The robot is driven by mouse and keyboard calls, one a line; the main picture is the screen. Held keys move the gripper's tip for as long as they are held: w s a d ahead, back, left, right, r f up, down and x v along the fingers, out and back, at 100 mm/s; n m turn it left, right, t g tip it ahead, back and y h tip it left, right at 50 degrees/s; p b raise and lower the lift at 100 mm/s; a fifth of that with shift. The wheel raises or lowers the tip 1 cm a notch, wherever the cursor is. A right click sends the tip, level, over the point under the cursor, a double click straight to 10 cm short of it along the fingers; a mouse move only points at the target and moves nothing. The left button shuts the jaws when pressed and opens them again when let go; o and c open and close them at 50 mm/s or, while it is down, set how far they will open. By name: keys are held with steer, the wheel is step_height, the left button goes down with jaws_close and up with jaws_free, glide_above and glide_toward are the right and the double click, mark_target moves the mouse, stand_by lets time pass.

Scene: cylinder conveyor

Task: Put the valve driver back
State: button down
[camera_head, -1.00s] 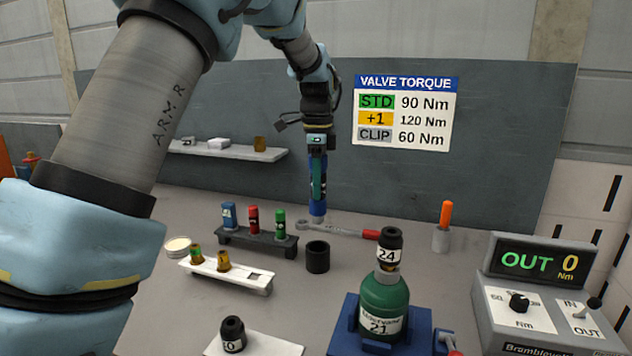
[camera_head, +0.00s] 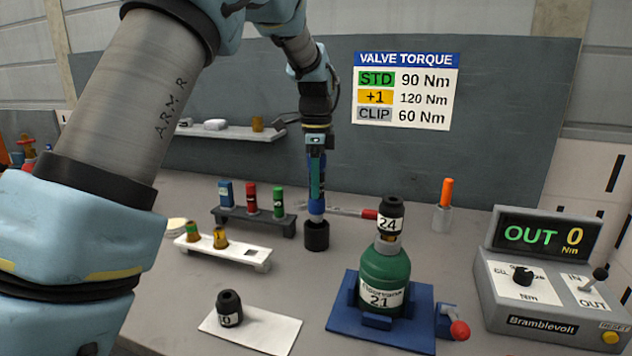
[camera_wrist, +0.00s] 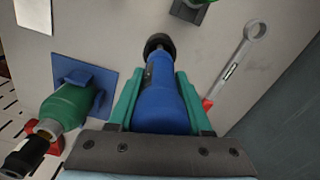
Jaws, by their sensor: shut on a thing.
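The valve driver is a blue tool (camera_head: 317,206) held pointing down. My gripper (camera_head: 316,178) is shut on it, with green fingers either side. In the wrist view the blue body (camera_wrist: 167,100) fills the space between the fingers. A short black cup (camera_head: 316,237) stands on the table directly under the driver's lower end. In the wrist view a dark round shape (camera_wrist: 157,44) shows at the driver's far end. The driver's end meets the cup's rim in the head view; I cannot tell how deep it sits.
A green bottle (camera_head: 385,271) with a black 24 cap stands in a blue holder at front right. A wrench (camera_head: 345,212) lies behind the cup. A dark rack (camera_head: 238,218) and a white rack (camera_head: 238,253) stand left. The control box (camera_head: 545,290) reads OUT 0.

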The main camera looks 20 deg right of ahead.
mark_target(316, 207)
steer(key=shift+f+b, duration=1.6)
steer(key=shift+f, duration=1.55)
steer(key=shift+c, duration=1.3)
jaws_free()
steer(key=shift+f, duration=0.15)
steer(key=shift+r+p, duration=2.6)
steer(key=shift+r, duration=0.55)
steer(key=shift+f, duration=0.1)
